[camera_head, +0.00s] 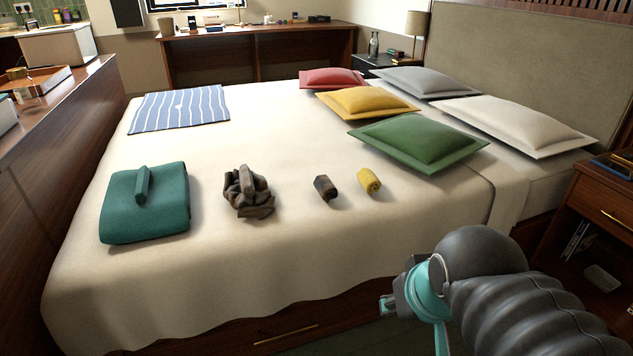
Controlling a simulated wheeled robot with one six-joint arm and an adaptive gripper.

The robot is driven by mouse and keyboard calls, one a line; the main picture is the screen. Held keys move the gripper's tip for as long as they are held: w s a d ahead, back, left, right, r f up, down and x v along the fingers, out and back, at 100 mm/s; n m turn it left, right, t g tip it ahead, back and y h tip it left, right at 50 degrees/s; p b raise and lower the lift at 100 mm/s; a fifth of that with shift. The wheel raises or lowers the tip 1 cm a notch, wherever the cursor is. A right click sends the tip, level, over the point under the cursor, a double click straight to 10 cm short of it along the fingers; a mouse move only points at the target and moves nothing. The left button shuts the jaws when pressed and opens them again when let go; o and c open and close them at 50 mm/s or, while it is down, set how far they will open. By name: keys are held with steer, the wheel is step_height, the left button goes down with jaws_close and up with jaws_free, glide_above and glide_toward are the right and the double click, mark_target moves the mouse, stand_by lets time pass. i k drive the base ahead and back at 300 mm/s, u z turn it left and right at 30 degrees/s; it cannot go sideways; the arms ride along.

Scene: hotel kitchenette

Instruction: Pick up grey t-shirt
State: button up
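A crumpled grey-brown bundle of cloth (248,196) lies on the near part of the bed. It looks most like the grey t-shirt, but I cannot be sure. A small dark rolled or folded item (325,188) lies to its right. My gripper (388,304) is at the lower right, in front of the bed's near edge. It is well apart from the cloth. It is small and partly hidden by my own arm, so its fingers do not show clearly. I see nothing held in it.
The bed (270,120) also holds a folded teal cloth (150,210), a yellow roll (369,181), a striped blue cloth (180,108) and several pillows, including a green one (420,142). A nightstand (592,215) stands at right, a wooden counter (60,135) at left.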

mark_target(247, 191)
steer(key=z, duration=2.8)
steer(key=k, duration=1.95)
steer(key=u, duration=2.1)
steer(key=i, duration=0.5)
